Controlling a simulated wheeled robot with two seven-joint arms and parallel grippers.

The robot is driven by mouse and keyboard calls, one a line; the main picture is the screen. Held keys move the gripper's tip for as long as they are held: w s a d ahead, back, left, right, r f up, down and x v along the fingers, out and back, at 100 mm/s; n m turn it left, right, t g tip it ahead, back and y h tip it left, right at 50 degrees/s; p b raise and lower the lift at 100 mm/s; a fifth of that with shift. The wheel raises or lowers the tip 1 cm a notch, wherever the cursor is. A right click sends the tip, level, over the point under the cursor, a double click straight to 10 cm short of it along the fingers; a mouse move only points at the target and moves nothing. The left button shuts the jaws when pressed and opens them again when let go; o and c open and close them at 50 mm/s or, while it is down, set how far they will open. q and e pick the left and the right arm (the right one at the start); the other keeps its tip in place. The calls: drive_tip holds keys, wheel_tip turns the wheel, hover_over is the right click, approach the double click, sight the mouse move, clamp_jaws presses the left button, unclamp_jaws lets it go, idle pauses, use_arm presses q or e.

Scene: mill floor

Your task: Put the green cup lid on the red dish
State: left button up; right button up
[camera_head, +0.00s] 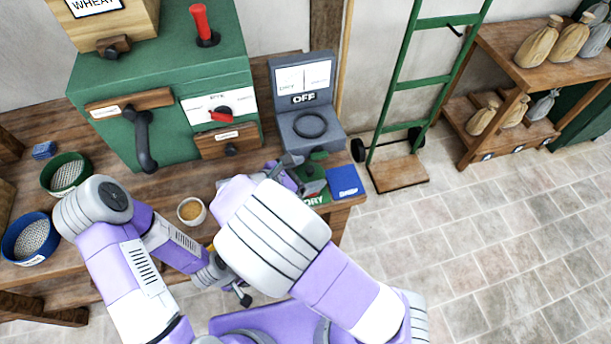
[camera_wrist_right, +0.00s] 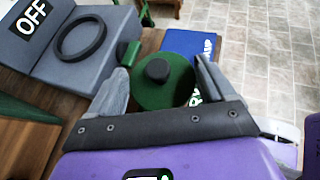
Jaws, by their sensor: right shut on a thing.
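The green cup lid (camera_wrist_right: 178,88), round with a dark knob, sits between the fingers of my right gripper (camera_wrist_right: 165,90) in the right wrist view. The right gripper is shut on it. In the head view my right gripper (camera_head: 300,172) is over the bench's right end, just below the grey machine, partly hidden by my arm. I cannot clearly make out a red dish in either view. My left gripper (camera_head: 232,282) is low in the head view by the bench's front edge; whether it is open or shut is unclear.
The grey machine marked OFF (camera_head: 308,125) stands behind the right gripper. A blue mat (camera_head: 345,181) lies to its right, near the bench edge. A small cup (camera_head: 191,210) and bowls of grain (camera_head: 64,174) stand left. The green mill (camera_head: 160,90) blocks the back.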

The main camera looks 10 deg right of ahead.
drive_tip(key=shift+f, duration=0.35)
drive_tip(key=shift+f, duration=0.5)
drive_tip(key=o, duration=1)
drive_tip(key=shift+r, duration=0.1)
